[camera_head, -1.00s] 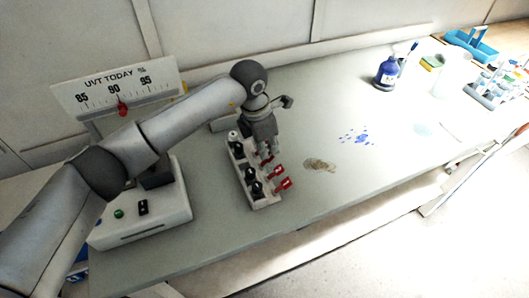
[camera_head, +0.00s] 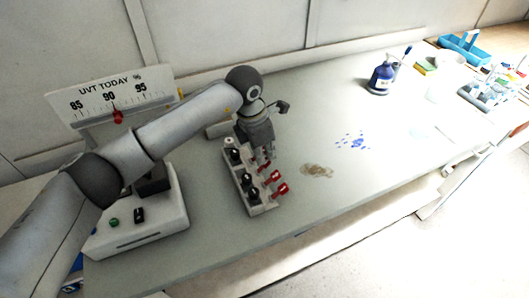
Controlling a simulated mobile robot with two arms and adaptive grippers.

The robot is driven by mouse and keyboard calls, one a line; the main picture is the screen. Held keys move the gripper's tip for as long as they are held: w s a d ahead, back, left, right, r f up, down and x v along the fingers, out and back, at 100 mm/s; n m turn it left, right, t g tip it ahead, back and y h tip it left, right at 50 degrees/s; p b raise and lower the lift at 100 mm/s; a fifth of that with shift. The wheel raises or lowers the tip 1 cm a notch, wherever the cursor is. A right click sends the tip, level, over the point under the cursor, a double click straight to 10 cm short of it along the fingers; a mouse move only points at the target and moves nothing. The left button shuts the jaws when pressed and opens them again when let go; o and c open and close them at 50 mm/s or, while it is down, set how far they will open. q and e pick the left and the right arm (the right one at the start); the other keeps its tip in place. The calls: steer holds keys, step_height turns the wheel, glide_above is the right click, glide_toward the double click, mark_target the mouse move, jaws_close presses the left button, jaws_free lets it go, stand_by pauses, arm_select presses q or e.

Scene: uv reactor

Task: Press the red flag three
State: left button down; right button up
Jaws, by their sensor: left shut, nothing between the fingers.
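A narrow grey block (camera_head: 264,209) on the table carries a row of black knobs and red flags. One red flag (camera_head: 281,190) is at the near end, another red flag (camera_head: 272,177) is just behind it, and a third (camera_head: 264,165) is partly hidden by my gripper. My left gripper (camera_head: 264,158) is shut and empty, pointing down over the far part of the block, close to the farthest visible flag. I cannot tell whether it touches that flag. My right gripper is not in view.
A white device (camera_head: 140,225) with a green button stands left of the block, under a "UVT TODAY %" scale (camera_head: 110,97). A brown stain (camera_head: 316,170) and blue spots (camera_head: 352,141) mark the table.

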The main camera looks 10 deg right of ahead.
mark_target(261, 167)
arm_select(q)
steer(key=shift+r, duration=0.1)
stand_by(0.6)
steer(key=shift+r, duration=0.7)
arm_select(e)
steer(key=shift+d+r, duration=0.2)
arm_select(q)
steer(key=shift+w+r+p, duration=0.1)
steer(key=shift+r+p, duration=0.25)
step_height(261, 167, up, 9)
steer(key=a+p, duration=0.1)
steer(key=p, duration=0.2)
steer(key=shift+s+r, duration=0.15)
steer(key=shift+s, duration=0.05)
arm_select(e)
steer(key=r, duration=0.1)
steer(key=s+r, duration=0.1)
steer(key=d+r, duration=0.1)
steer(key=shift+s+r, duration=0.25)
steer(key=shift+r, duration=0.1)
